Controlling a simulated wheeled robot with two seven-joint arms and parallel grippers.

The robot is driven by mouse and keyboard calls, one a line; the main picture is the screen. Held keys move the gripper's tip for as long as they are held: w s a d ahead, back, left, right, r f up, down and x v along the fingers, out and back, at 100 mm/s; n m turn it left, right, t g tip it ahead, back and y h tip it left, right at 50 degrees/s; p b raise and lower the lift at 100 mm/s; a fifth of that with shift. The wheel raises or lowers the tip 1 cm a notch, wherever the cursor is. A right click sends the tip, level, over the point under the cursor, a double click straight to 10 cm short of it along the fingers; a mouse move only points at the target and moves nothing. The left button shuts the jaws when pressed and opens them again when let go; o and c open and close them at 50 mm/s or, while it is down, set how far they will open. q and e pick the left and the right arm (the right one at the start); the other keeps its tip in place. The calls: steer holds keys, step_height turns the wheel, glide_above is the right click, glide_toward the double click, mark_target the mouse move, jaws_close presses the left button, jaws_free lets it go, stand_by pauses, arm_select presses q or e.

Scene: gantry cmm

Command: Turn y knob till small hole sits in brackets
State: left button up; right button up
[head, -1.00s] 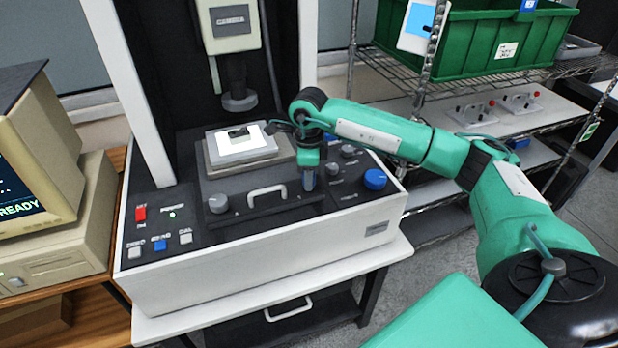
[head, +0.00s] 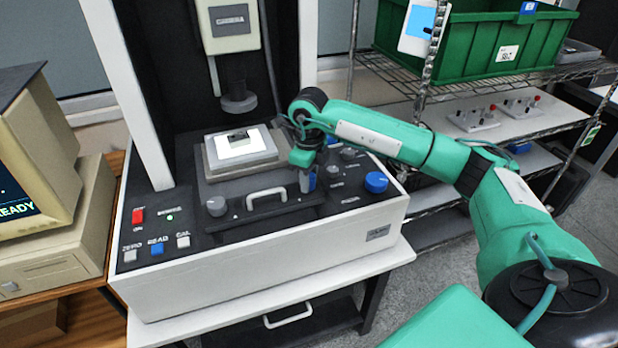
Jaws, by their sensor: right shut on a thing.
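My right gripper (head: 306,181) points down at the right front of the measuring machine's dark panel (head: 262,222). It is shut on a knob, which its fingers mostly hide; the label cannot be read. The raised stage (head: 210,160) carries a bright white plate (head: 240,149) with a small dark part (head: 238,135) on it, below the camera head (head: 231,25) and its lens (head: 238,103). The small hole is too small to see. The monitor (head: 18,203) at the left edge is cut off; it shows "READY" and no brackets are visible. My left gripper is out of view.
A grey knob (head: 216,206) and a handle (head: 267,194) stand left of the gripper. A blue knob (head: 376,182) and small dark knobs stand to its right. A red switch (head: 138,216) and several buttons are at the panel's left. A shelf with a green bin (head: 505,45) stands behind my right arm.

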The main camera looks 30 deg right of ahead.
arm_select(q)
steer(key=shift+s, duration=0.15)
arm_select(e)
steer(key=o, duration=1)
steer(key=shift+c, duration=0.2)
steer(key=shift+r, duration=0.2)
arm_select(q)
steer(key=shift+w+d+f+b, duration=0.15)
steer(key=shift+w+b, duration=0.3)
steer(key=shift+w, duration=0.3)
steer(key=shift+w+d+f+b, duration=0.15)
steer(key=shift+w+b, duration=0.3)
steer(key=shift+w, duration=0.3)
arm_select(e)
step_height(320, 180, up, 14)
steer(key=shift+f, duration=0.25)
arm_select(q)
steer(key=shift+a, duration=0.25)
